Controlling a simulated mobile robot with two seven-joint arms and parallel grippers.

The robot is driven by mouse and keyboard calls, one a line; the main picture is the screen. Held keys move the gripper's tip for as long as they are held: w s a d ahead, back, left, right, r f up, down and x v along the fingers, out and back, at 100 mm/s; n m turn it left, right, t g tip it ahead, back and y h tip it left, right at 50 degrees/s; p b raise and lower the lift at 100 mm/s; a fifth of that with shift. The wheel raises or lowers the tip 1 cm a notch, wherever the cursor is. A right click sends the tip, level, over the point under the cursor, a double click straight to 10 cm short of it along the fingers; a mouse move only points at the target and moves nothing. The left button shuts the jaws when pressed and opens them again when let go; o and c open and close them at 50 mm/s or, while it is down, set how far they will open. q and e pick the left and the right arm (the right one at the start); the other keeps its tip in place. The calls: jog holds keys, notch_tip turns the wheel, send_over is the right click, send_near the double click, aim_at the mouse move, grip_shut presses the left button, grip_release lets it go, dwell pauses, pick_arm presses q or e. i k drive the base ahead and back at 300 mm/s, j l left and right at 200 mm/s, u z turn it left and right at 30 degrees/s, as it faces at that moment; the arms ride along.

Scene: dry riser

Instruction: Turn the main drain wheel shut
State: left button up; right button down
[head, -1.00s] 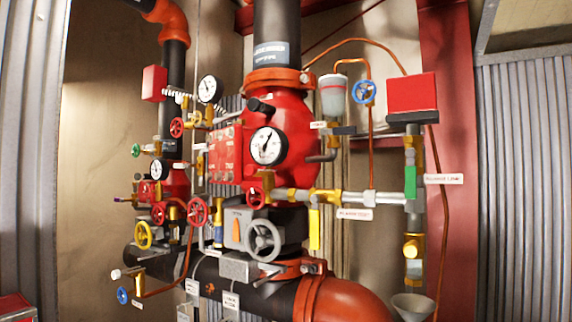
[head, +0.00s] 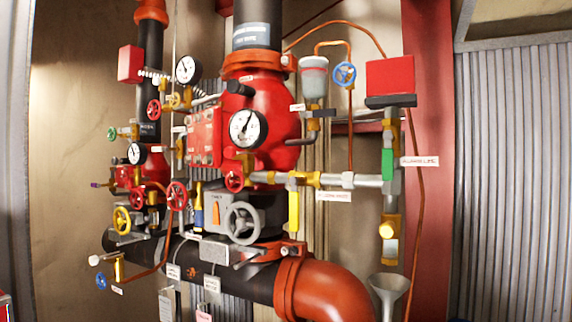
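Several handwheels sit on the riser pipework, and the tags are too small to read, so I cannot tell which one is the main drain wheel. A large grey handwheel (head: 241,223) faces me on a grey gearbox low in the middle. Left of it are a red wheel (head: 176,195) and a yellow wheel (head: 122,220). Another red wheel (head: 235,181) sits just above the grey one. A red wheel (head: 153,109) and a green wheel (head: 112,133) are higher at the left. Blue wheels are at the lower left (head: 101,281) and upper right (head: 344,73). Neither gripper is in view.
A thick black pipe (head: 255,286) with an orange elbow (head: 325,292) runs across the bottom. Gauges (head: 248,128), thin copper tubes and a grey funnel (head: 389,288) stand out around the red valve body (head: 275,125). Corrugated wall (head: 510,180) is at right.

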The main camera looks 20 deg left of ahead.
aim_at(176, 195)
jog(key=u, duration=1.5)
